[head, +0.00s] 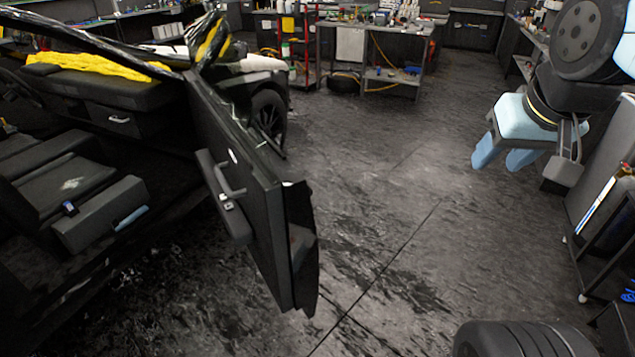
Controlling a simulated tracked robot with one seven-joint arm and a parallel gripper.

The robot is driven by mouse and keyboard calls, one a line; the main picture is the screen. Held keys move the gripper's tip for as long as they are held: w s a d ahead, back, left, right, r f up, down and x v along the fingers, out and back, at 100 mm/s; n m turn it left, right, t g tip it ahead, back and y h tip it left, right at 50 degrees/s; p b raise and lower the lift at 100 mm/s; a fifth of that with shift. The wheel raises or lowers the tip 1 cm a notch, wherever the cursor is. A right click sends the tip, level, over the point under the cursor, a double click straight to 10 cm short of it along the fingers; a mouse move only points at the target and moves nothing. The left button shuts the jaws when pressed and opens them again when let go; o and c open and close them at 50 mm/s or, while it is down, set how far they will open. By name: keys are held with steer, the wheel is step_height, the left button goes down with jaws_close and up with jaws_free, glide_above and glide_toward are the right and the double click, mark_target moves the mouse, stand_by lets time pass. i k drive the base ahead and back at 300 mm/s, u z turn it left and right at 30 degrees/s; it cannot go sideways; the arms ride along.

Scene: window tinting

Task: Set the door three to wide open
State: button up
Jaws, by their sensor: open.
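A dark car door (262,205) stands swung out from the car body on the left side of the head view. Its inner side, with a pull handle and an armrest (222,195), faces the car's interior. I cannot tell which door number it is, or whether it is at its full swing. My gripper (505,160) hangs at the upper right with its light blue fingers pointing down. It is open and empty, well apart from the door, with clear floor between them.
The car seat (85,185) and sill lie left of the door. A workbench (375,60) and a red cart (300,50) stand at the back. Tyres (520,340) lie at the bottom right, near a dark cart (610,240). The middle floor (400,200) is free.

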mark_target(274, 217)
steer(key=u, duration=0.2)
steer(key=i, duration=0.9)
steer(key=z, duration=0.1)
